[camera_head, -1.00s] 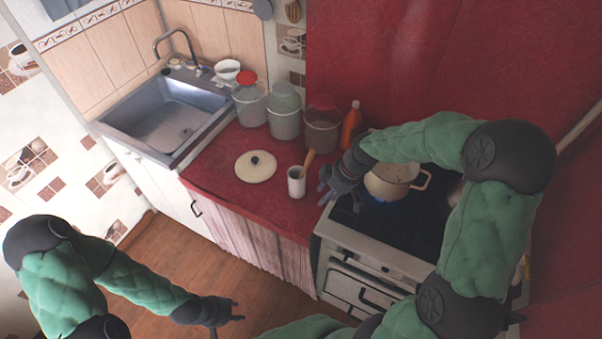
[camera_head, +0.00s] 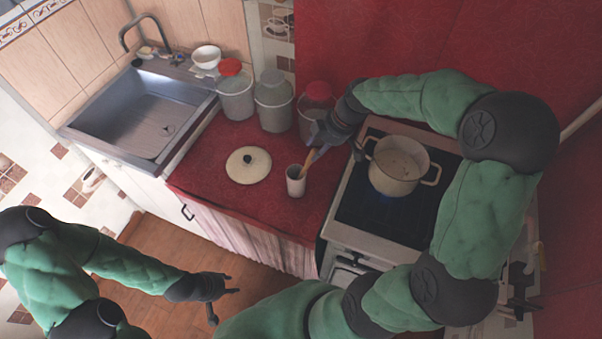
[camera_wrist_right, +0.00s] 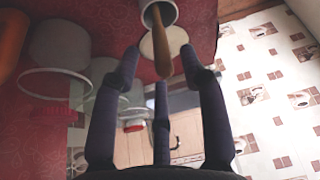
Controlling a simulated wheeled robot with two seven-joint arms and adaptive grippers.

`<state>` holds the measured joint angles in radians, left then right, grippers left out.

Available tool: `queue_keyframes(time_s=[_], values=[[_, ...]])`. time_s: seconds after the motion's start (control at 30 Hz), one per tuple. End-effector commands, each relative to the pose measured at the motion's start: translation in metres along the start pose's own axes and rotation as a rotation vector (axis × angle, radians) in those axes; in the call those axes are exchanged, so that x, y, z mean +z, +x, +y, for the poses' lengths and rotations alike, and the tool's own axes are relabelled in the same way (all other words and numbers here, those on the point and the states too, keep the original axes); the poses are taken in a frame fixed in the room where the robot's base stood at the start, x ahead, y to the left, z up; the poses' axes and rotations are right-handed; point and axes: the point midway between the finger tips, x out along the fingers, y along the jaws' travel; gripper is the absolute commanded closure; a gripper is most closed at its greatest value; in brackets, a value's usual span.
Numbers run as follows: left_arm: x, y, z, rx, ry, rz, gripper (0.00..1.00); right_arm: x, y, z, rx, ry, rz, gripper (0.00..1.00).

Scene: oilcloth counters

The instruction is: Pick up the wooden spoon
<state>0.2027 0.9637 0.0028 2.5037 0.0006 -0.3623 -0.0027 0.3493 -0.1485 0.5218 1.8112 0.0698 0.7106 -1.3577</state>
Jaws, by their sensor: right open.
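The wooden spoon (camera_head: 310,159) stands tilted in a light cup (camera_head: 296,182) on the red counter, its upper end sticking out. In the right wrist view the spoon (camera_wrist_right: 161,42) reaches from the cup (camera_wrist_right: 158,10) to between my open fingers. My right gripper (camera_head: 317,143) is open at the spoon's upper end, partly covering it in the head view; the fingers (camera_wrist_right: 163,68) are not closed on it. I cannot tell whether they touch it. My left gripper (camera_head: 224,301) is open and empty, low above the wooden floor.
A pot (camera_head: 396,172) stands on the stove (camera_head: 375,215) right of the cup. A round lid (camera_head: 240,175) lies left of the cup. Several lidded jars (camera_head: 273,105) stand behind, beside the sink (camera_head: 145,115). The red counter front is clear near the cup.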

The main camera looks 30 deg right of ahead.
Motion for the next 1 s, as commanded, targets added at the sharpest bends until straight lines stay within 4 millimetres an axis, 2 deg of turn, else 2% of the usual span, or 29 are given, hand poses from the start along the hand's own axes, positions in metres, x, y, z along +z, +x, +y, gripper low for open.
queue_keyframes(time_s=[0.23, 0.5, 0.83, 0.87, 1.0], values=[[-0.001, 0.003, -0.001, 0.0, 0.0, 0.001, 0.6, -0.001, 0.017, -0.001, -0.001, 0.0, 0.0, 0.57], [-0.001, 0.008, -0.003, 0.0, 0.0, 0.001, 0.6, -0.002, 0.053, -0.003, -0.001, 0.0, 0.0, 0.57], [-0.001, 0.008, -0.003, 0.0, 0.0, 0.001, 0.6, -0.002, 0.06, -0.002, 0.002, 0.001, 0.001, 0.57], [-0.001, 0.008, -0.003, 0.0, 0.0, 0.001, 0.6, -0.002, 0.06, -0.002, 0.002, 0.0, 0.001, 0.59], [-0.001, 0.008, -0.003, 0.0, 0.0, 0.001, 0.6, -0.002, 0.06, -0.002, 0.001, 0.0, 0.0, 0.99]])
